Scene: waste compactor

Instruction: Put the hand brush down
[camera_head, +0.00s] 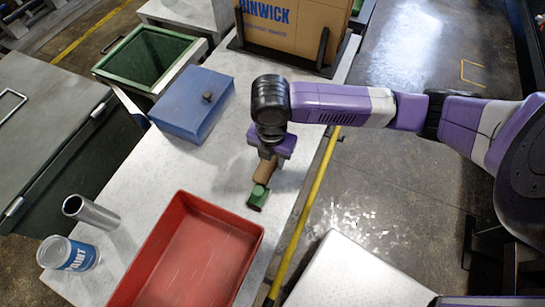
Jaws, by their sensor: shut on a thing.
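The hand brush has a brown handle (267,170) and a green head (258,196). It hangs below the end of my purple arm, over the light table (145,215) near its right edge. My gripper (268,156) is shut on the handle; its fingers are largely hidden under the wrist. I cannot tell whether the green head touches the table. The brush is just up and right of the red tray (258,245).
A cardboard box (290,30) stands in a rack behind. A metal tube (90,213) and a paint can (68,254) stand at left. A yellow pole (304,215) runs beside the table's right edge.

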